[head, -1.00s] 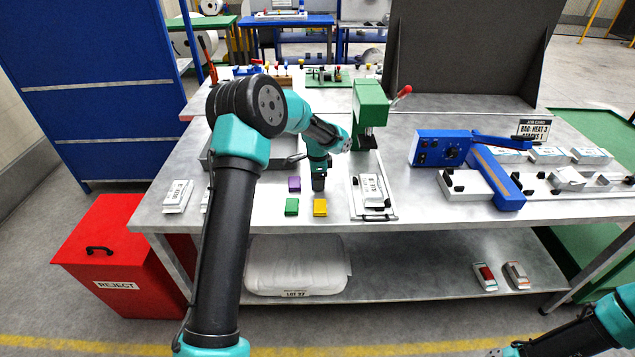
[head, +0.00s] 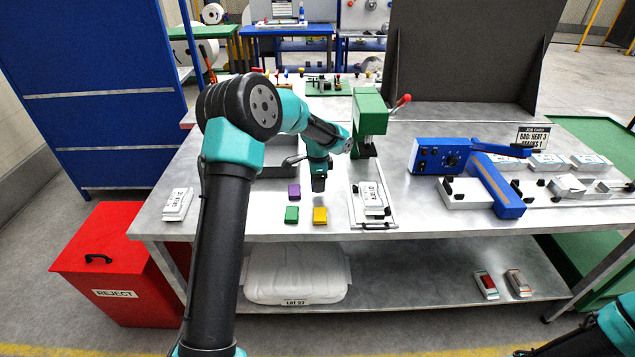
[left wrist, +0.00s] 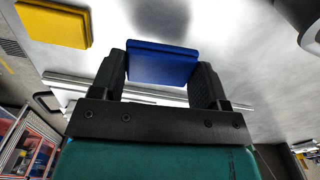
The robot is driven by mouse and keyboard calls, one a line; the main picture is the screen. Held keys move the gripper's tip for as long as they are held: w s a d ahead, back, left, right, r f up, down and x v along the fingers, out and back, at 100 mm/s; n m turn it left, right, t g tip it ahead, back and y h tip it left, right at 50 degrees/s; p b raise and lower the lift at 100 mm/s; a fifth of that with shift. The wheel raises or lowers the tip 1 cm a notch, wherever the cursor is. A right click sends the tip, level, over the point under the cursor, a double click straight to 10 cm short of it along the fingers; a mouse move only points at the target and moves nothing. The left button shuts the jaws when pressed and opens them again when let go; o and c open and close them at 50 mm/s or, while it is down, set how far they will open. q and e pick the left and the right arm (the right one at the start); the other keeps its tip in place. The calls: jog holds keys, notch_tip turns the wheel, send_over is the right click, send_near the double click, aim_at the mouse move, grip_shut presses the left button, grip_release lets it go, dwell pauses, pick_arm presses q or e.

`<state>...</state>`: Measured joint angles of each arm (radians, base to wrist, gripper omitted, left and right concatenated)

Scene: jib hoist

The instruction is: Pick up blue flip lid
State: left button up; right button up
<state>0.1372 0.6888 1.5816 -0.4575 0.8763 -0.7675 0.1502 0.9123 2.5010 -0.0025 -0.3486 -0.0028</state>
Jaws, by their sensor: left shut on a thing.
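My left gripper (head: 318,186) hangs over the bench, just behind the yellow lid. In the left wrist view, my left gripper (left wrist: 162,68) is shut on the blue flip lid (left wrist: 162,63), with one black finger at each side of it. The lid appears raised above the bench, with a dark shadow beyond it. In the head view I cannot make out the blue lid at the gripper tip. The right arm shows only in part at the bottom right corner, and its gripper is out of frame.
A yellow lid (head: 320,215), a green lid (head: 292,214) and a purple lid (head: 294,190) lie close by. A fixture (head: 358,215) with a white pack and a green press (head: 369,112) stand to the right. A grey tray (head: 278,168) lies behind.

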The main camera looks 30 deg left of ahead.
pick_arm(q)
jog(key=s+d, duration=0.2)
jog(key=s, duration=0.2)
jog(key=s+d+r, duration=0.1)
jog(key=s+d, duration=0.2)
jog(key=s, duration=0.1)
jog(key=s+d, duration=0.2)
jog(key=s, duration=0.2)
jog(key=shift+s+d+r, duration=0.2)
jog(key=shift+s+d, duration=0.15)
